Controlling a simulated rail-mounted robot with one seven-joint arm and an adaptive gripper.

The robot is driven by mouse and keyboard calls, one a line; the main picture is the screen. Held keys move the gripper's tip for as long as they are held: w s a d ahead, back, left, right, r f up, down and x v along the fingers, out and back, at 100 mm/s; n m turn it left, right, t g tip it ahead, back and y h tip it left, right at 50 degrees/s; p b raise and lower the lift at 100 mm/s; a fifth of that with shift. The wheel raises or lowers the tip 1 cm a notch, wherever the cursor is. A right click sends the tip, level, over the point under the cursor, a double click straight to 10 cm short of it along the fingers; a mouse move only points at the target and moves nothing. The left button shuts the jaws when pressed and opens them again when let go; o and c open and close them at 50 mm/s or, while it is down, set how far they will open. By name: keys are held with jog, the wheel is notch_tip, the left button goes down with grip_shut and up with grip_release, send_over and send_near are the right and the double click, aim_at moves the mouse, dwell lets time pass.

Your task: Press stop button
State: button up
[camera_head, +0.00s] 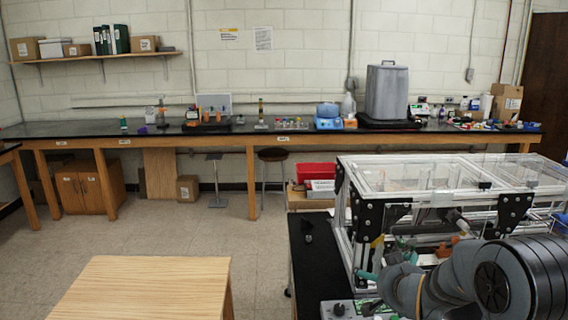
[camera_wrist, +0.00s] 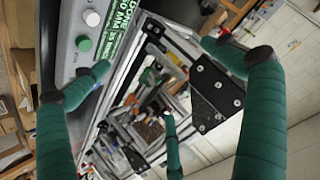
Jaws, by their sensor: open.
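A grey control box (camera_head: 345,308) with round knobs shows at the bottom of the head view, beside the extrusion frame. In the wrist view its panel (camera_wrist: 66,62) stands at the upper left, with a white round button (camera_wrist: 91,18), a green round button (camera_wrist: 84,43) and a green printed label (camera_wrist: 118,28). I cannot tell which is the stop button. My gripper (camera_wrist: 155,55) has green-wrapped fingers, spread open and empty. The left fingertip appears close to the green button and label; contact cannot be told. In the head view my gripper (camera_head: 385,268) is partly hidden by my arm.
The aluminium extrusion frame (camera_head: 420,178) with clear panels and black corner plates stands right of the box, close to my gripper. A black bench top (camera_head: 318,262) lies to the left. A wooden table (camera_head: 145,285) stands farther left, with open floor beyond.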

jog(key=shift+w+a+r, duration=0.1)
jog(key=shift+a+r, duration=0.25)
jog(key=shift+r, duration=0.3)
jog(key=shift+c, duration=0.5)
